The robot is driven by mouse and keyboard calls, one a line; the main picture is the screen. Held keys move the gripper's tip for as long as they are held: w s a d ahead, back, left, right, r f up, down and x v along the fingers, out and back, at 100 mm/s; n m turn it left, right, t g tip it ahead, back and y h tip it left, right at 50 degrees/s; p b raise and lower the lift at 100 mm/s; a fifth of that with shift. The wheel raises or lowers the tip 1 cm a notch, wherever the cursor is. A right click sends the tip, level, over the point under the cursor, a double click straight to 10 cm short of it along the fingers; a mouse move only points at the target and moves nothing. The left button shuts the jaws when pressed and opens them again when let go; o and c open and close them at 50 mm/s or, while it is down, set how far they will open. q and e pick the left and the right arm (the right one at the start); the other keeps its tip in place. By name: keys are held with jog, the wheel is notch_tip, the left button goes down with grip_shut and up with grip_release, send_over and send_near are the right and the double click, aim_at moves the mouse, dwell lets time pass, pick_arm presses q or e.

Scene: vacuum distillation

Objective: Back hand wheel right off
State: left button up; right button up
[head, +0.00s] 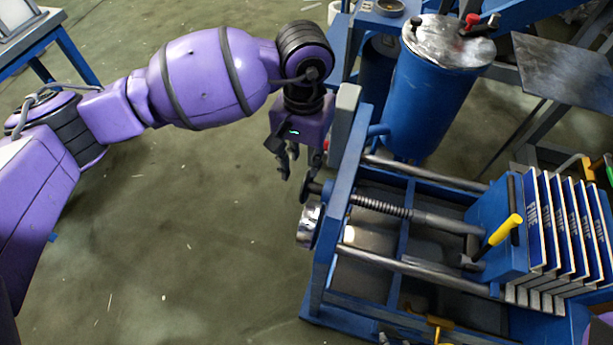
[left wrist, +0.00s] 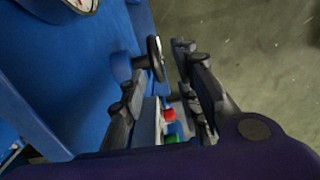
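The dark hand wheel (head: 304,192) sits at the left end of the blue press frame (head: 345,185), seen nearly edge-on. In the left wrist view the wheel (left wrist: 156,58) shows as a thin dark ring on a blue hub, in the space between my fingers. My left gripper (head: 294,178) is open, fingers pointing down, just above the wheel in the head view. Its fingers also show in the left wrist view (left wrist: 152,82), spread apart. Whether a finger touches the rim I cannot tell. My right gripper is not in view.
A round silver gauge (head: 309,225) is close below the wheel. The press has a threaded screw (head: 380,207), steel bars, a yellow-handled lever (head: 505,230) and several plates marked FINE (head: 560,225). A blue vessel (head: 430,95) stands behind.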

aim_at(307, 177)
pick_arm(q)
jog(key=shift+s+d+r, duration=0.1)
jog(key=shift+d, duration=0.3)
notch_tip(307, 177, down, 8)
jog(key=shift+r, duration=0.25)
grip_shut()
